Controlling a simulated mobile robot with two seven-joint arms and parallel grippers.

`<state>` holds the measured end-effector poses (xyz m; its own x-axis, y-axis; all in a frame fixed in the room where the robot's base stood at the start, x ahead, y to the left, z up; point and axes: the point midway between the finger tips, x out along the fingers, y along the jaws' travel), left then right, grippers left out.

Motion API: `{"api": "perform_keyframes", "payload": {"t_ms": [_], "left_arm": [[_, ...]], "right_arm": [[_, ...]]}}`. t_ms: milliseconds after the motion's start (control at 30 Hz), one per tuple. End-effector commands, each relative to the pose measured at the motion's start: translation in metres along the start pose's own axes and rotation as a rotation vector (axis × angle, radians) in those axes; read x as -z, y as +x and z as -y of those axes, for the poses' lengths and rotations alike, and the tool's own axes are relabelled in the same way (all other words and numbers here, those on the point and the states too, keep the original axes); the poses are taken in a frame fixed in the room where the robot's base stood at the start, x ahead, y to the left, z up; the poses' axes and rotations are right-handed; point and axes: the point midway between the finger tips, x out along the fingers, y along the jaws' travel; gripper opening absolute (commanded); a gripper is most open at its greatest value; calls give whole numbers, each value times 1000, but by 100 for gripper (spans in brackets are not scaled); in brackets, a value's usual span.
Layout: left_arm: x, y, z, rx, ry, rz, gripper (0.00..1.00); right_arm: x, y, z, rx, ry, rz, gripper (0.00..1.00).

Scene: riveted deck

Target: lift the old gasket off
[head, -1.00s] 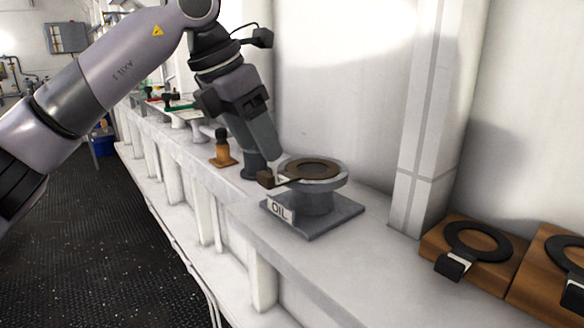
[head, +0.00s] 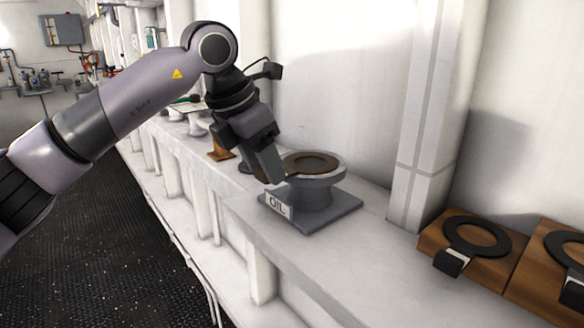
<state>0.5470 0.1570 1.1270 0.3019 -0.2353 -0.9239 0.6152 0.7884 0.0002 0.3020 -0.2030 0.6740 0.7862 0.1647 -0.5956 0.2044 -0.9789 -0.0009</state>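The old gasket, a flat brown ring (head: 312,160), lies on the round top of a grey flange stand (head: 318,197) on the white ledge. A plate marked OIL (head: 277,205) is on the front of the stand. My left gripper (head: 274,178) is tilted down at the left edge of the flange, where the gasket's tab is. Its fingers cover most of the tab, and I cannot tell whether they are closed on it. My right gripper is not in view.
A white post (head: 420,120) stands behind the ledge (head: 300,262). A brown block (head: 220,151) and other flanges stand farther left. The ledge between stand and blocks is clear.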

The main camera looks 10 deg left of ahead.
Motion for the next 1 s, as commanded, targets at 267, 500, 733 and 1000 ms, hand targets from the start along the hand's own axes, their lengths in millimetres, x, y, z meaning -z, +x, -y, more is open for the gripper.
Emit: {"api": "perform_keyframes", "payload": {"t_ms": [267, 500, 733, 1000], "left_arm": [[0, -1, 0, 0, 0, 1, 6], [-2, -5, 0, 0, 0, 2, 6], [-14, -32, 1, 0, 1, 5, 6], [-44, -105, 1, -1, 0, 5, 6]], "right_arm": [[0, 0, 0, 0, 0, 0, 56], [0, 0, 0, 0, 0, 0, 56], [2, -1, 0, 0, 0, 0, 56], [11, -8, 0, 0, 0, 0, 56]]}}
